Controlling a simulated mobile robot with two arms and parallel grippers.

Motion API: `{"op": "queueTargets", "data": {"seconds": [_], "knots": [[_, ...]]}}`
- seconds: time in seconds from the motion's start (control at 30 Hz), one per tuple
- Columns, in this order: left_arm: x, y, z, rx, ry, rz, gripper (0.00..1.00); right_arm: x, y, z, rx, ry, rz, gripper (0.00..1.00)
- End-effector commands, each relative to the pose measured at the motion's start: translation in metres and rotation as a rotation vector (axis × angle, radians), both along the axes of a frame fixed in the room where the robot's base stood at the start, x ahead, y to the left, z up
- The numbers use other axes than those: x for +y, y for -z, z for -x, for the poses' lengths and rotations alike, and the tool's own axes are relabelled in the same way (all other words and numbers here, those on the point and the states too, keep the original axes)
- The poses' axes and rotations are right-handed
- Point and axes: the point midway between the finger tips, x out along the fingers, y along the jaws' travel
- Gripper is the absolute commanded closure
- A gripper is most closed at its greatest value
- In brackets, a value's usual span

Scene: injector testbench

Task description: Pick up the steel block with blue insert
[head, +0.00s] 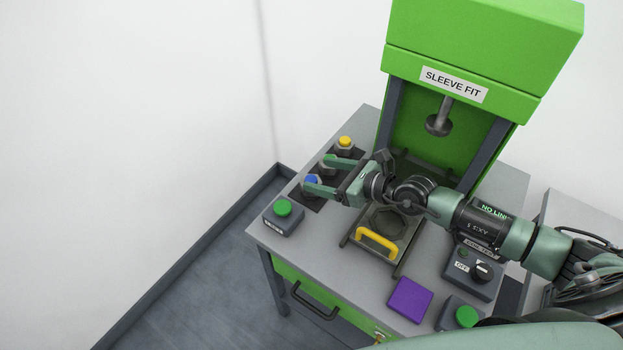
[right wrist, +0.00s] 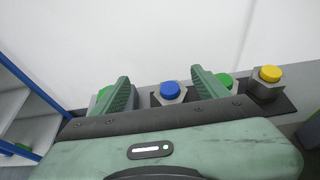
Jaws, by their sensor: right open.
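The steel block with blue insert (head: 312,180) stands upright in the dark rack at the left of the bench, partly covered by a finger of my right gripper. My right gripper (head: 323,174) is open and empty. In the right wrist view its two fingers (right wrist: 161,88) point toward the rack, and the blue insert (right wrist: 171,89) shows between them, nearer the right finger. The block's lower part is hidden behind the gripper body. I see no contact between fingers and block. My left gripper is not in view.
A block with green insert (right wrist: 226,80), partly behind a finger, and one with yellow insert (head: 345,143) share the rack. A green button box (head: 283,215) stands close by at the front. A fixture with yellow handle (head: 377,242), a purple pad (head: 409,300) and the green press (head: 470,60) lie rightward.

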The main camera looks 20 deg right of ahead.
Motion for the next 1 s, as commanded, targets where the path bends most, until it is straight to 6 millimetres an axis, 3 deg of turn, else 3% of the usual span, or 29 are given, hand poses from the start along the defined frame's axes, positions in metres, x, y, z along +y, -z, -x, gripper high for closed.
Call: {"op": "queueTargets", "data": {"seconds": [0.03,0.3,0.5,0.73,1.0], "knots": [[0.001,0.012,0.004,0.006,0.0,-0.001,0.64,0.0,0.012,0.0,0.001,-0.001,-0.001,0.26],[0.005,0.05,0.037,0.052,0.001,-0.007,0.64,0.001,0.047,0.0,0.0,0.0,-0.003,0.26],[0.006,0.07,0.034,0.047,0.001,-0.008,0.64,0.001,0.067,0.0,0.0,0.001,-0.003,0.26],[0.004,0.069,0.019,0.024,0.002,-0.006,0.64,0.01,0.074,-0.013,-0.002,0.001,-0.005,0.26],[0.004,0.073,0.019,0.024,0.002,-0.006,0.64,0.026,0.087,-0.042,-0.003,0.001,-0.005,0.26]]}}
